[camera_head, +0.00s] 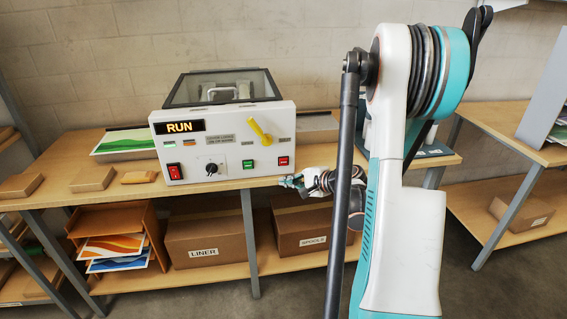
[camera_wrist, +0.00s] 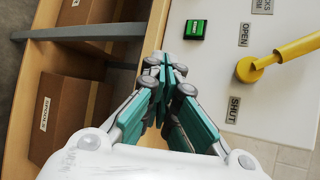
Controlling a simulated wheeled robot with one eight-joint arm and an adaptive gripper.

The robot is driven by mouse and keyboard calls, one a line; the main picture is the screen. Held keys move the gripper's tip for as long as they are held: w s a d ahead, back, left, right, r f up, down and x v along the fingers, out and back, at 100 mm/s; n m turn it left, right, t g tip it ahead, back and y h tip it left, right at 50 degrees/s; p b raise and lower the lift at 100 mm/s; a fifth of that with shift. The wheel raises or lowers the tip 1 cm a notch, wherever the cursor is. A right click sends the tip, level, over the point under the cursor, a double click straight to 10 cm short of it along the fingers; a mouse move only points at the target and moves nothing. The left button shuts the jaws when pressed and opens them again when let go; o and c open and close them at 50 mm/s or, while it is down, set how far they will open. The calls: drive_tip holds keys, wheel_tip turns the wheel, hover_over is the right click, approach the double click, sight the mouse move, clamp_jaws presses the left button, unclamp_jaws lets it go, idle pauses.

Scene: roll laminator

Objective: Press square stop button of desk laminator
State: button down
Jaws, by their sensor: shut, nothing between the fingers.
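The desk laminator (camera_head: 230,180) is a white box on the workbench, with an amber RUN display (camera_head: 179,127). A square red button (camera_head: 283,160) sits at the right of its front panel, apparently the stop button. A square green button (camera_head: 248,164) is left of it and also shows in the wrist view (camera_wrist: 195,29). The red button is not visible in the wrist view, apparently hidden behind my fingers. My gripper (camera_head: 284,182) is shut and empty, appearing just below the red button in the head view; its fingertips (camera_wrist: 160,62) point toward the panel. Contact cannot be told.
A yellow lever (camera_head: 260,131) sits above the buttons, between OPEN and SHUT labels (camera_wrist: 234,110). A black knob (camera_head: 211,168) and red rocker switch (camera_head: 174,171) are further left. The workbench front edge (camera_head: 220,185) runs below the panel. Cardboard boxes (camera_head: 205,238) stand on the lower shelf.

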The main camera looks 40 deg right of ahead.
sight(284, 165)
drive_tip(key=shift+w+d+p, duration=0.1)
drive_tip(key=shift+w+d, duration=0.55)
drive_tip(key=shift+w, duration=0.45)
drive_tip(key=shift+w+d+p, duration=0.15)
drive_tip(key=shift+w+d, duration=0.5)
drive_tip(key=shift+w, duration=0.4)
drive_tip(key=shift+w+d+p, duration=0.1)
drive_tip(key=shift+w+d, duration=0.55)
drive_tip(key=shift+w, duration=0.45)
drive_tip(key=shift+w+d, duration=0.1)
drive_tip(key=shift+w+d, duration=0.15)
drive_tip(key=shift+w, duration=0.1)
drive_tip(key=shift+w+d, duration=0.2)
drive_tip(key=shift+w, duration=0.2)
drive_tip(key=shift+s+b, duration=0.1)
drive_tip(key=shift+b, duration=0.2)
drive_tip(key=shift+s+a, duration=0.45)
drive_tip(key=shift+s, duration=0.2)
drive_tip(key=shift+s, duration=0.1)
